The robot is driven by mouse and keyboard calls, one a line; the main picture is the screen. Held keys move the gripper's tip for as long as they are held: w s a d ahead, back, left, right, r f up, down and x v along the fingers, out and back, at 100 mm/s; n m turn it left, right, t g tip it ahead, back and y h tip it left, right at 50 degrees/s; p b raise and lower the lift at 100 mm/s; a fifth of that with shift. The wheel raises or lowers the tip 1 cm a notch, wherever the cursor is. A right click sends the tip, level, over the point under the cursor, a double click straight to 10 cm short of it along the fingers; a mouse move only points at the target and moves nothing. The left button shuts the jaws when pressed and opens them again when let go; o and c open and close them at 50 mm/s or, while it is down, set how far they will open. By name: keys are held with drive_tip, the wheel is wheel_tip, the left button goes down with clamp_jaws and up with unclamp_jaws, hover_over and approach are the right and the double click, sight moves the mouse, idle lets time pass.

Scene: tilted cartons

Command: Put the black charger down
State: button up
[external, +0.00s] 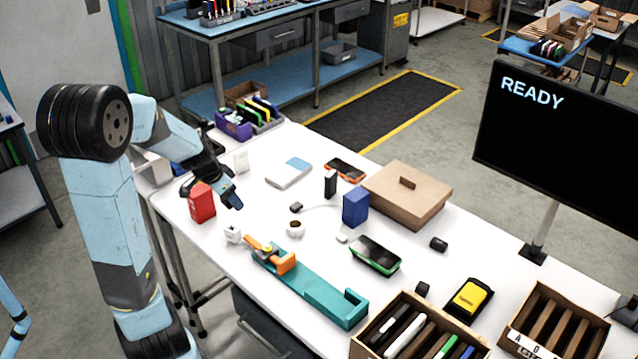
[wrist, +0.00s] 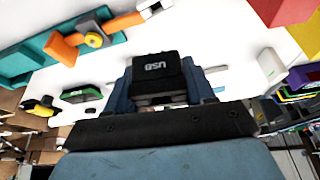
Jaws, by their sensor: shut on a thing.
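My gripper (external: 229,197) is over the left part of the white table, just right of a red box, in the external view. In the wrist view my gripper (wrist: 162,96) is shut on the black charger (wrist: 157,70), a dark block marked USB, held between the two blue-grey fingers. The charger hides part of the table behind it. In the external view I cannot clearly make out the charger among the dark fingers.
Near my gripper are the red box (external: 201,203), a white cube (external: 233,234), a small cup (external: 295,228) and a teal fixture with an orange clamp (external: 322,297). A blue box (external: 355,208) and brown carton (external: 407,195) stand farther right.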

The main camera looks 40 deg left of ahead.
drive_tip(key=w+a+r, duration=0.2)
drive_tip(key=w+a, duration=0.2)
drive_tip(key=w, duration=0.5)
drive_tip(key=n, duration=0.1)
hover_over(294, 167)
drive_tip(key=s, duration=0.2)
wheel_tip(294, 167, down, 10)
drive_tip(key=shift+r, duration=0.1)
drive_tip(key=shift+w+f, duration=0.15)
drive_tip(key=shift+f, duration=1.65)
drive_tip(key=o, duration=1.1)
drive_tip(key=shift+c, duration=0.2)
